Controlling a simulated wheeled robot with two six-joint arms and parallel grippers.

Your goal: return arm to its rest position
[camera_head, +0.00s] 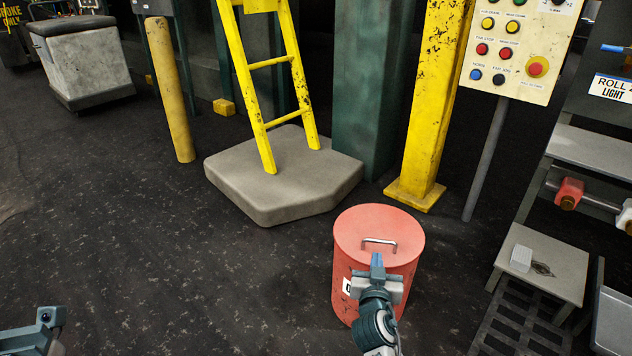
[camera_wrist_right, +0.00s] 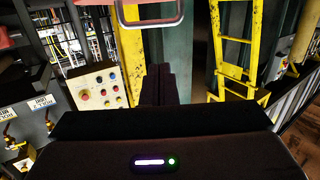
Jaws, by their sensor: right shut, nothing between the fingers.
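My right gripper (camera_head: 377,262) shows in front of the red drum (camera_head: 350,232) in the head view, with its fingers together and nothing between them. In the right wrist view its dark fingers (camera_wrist_right: 158,84) are also closed and empty. The drum's metal handle (camera_wrist_right: 150,22) shows at the top of that view, apart from the fingertips, and it is also on the lid in the head view (camera_head: 380,242). Part of my left arm's end, with the left gripper (camera_head: 46,318), shows at the lower left corner, and its jaws cannot be made out.
A grey plinth (camera_head: 270,200) with a yellow ladder (camera_head: 265,125) stands behind the drum. A yellow post (camera_head: 425,120) and a button panel (camera_head: 515,60) stand behind right. A grey metal stand (camera_head: 545,265) is at the right. The dark floor at left is clear.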

